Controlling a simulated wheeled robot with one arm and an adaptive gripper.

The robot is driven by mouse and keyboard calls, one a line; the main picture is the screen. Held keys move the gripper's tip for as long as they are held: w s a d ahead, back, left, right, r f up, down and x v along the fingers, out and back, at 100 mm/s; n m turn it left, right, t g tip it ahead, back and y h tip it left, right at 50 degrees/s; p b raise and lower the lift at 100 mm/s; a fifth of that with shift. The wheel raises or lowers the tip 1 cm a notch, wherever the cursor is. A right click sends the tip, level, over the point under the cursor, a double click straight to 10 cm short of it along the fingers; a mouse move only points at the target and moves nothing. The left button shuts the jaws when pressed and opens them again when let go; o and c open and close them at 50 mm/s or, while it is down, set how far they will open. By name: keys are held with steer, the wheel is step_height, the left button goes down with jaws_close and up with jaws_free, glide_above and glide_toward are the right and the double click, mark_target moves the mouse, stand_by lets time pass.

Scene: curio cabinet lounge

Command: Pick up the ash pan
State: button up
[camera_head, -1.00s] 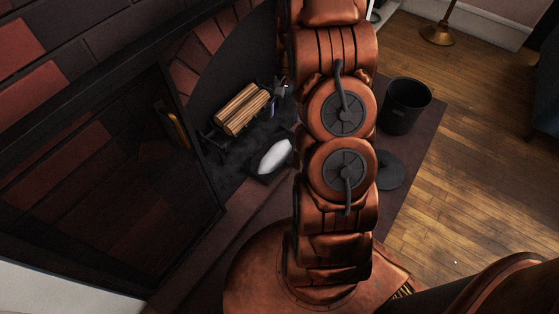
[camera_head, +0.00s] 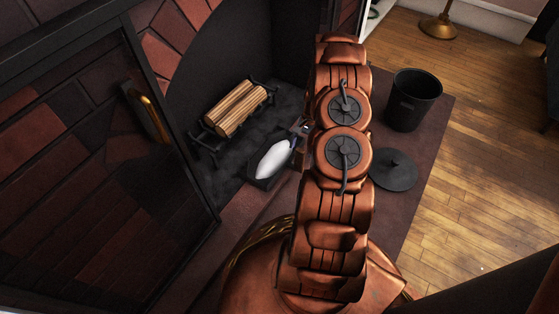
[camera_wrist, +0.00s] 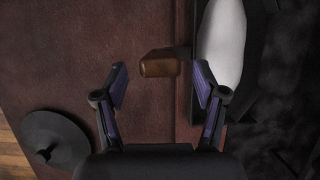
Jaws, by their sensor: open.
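The ash pan (camera_head: 262,184) is a dark shallow tray with a long white mound in it, on the floor of the fireplace opening. In the wrist view the ash pan (camera_wrist: 257,75) is at the upper right, with the white mound (camera_wrist: 221,42) inside. A short brown handle (camera_wrist: 160,63) points left from its side. My gripper (camera_wrist: 160,86) is open and empty, its purple-padded fingers spread on either side of the handle's line, with the handle just ahead between the tips. In the head view my gripper (camera_head: 300,133) is close beside the pan, and my arm partly hides that area.
A log grate (camera_head: 236,108) stands behind the pan. An open dark glass door (camera_head: 105,165) with a brass handle is on the left. A black bucket (camera_head: 412,105) and a round lid (camera_head: 393,172) lie to the right.

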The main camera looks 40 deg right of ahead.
mark_target(298, 161)
steer(key=shift+b+x, duration=0.65)
steer(key=shift+x, duration=0.7)
steer(key=b+x, duration=0.2)
steer(key=x, duration=0.2)
steer(key=shift+d, duration=0.1)
jaws_close()
